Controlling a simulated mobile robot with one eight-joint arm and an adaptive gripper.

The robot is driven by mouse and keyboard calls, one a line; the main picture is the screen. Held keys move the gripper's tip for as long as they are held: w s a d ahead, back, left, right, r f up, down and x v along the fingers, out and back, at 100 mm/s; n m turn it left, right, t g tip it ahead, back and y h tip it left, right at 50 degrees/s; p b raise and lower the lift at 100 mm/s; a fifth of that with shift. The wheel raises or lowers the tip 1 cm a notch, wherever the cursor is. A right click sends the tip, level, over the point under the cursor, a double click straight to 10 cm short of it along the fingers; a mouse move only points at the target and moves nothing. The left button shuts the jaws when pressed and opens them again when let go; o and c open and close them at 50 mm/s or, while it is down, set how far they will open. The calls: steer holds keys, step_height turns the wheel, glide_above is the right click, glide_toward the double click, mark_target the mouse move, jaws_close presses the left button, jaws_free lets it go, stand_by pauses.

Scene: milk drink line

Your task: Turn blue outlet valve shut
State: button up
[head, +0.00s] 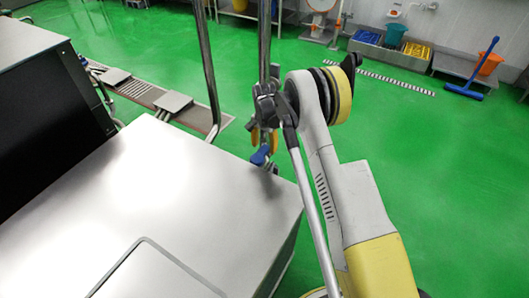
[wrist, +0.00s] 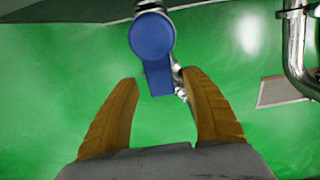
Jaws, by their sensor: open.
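The blue outlet valve handle (wrist: 152,38) shows at the top middle of the wrist view, with a round cap and a short lever pointing down toward my gripper. In the head view the blue handle (head: 260,156) sits by the far right edge of the steel cabinet, below a vertical steel pipe. My gripper (wrist: 158,88) has two orange-brown fingers standing apart, with the lever's lower end at or just above the gap between their tips. In the head view my gripper (head: 263,137) is just above the handle and partly hidden by my arm. I cannot tell whether the fingers touch the lever.
A large steel cabinet top (head: 180,200) fills the lower left of the head view. Vertical steel pipes (head: 208,70) stand beyond it. A bent pipe (wrist: 295,50) is at the right of the wrist view. Open green floor (head: 430,160) lies to the right.

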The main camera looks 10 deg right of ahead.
steer(key=shift+f, duration=0.9)
jaws_close()
